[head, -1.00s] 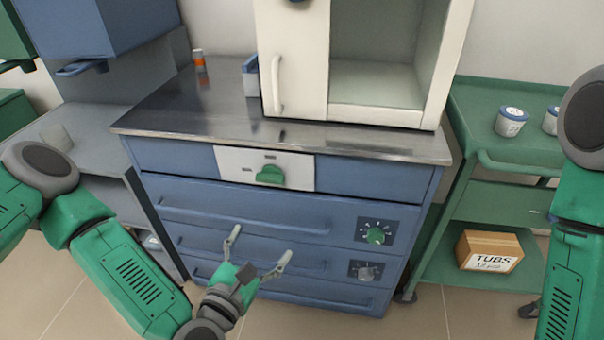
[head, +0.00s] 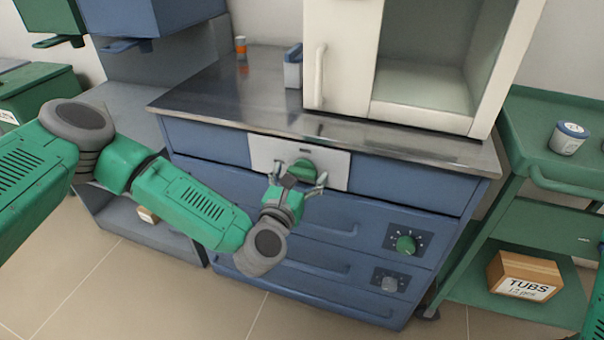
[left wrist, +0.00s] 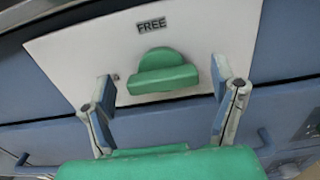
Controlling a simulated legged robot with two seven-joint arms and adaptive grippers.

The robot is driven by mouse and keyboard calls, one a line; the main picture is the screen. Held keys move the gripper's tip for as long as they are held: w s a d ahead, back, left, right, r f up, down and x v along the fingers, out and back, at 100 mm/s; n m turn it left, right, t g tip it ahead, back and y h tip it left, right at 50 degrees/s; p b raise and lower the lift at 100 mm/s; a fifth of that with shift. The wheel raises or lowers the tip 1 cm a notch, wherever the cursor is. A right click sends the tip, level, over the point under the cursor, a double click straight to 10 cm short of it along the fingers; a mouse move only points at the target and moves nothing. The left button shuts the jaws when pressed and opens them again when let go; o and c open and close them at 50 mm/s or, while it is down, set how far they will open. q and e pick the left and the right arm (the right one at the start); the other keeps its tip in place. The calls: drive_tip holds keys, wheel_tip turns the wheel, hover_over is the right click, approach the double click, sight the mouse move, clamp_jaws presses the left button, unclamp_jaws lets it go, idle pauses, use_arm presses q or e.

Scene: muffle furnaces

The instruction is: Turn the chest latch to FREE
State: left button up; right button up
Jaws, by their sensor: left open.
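The chest latch is a green knob (head: 304,170) on a white plate (head: 340,168) at the top of the blue chest. In the left wrist view the knob (left wrist: 160,72) has a raised ridge, and the word FREE stands above it on the plate (left wrist: 70,50). Another label left of the knob is mostly hidden by a finger. My left gripper (head: 298,188) is open in front of the latch. In the left wrist view its fingers (left wrist: 163,95) stand on either side of the knob, apart from it. Only part of my right arm shows, at the right edge; its gripper is out of view.
Below are drawers with long handles, a green dial (head: 406,244) and a grey dial (head: 389,283). A white furnace (head: 424,118) stands on the steel top (head: 220,100). A green cart (head: 535,215) with a TUBS box (head: 524,276) is at right.

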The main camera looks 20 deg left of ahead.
use_arm(q)
drive_tip(key=shift+w, duration=0.5)
drive_tip(key=shift+d, duration=0.1)
drive_tip(key=c, duration=1.2)
drive_tip(key=shift+o, duration=0.2)
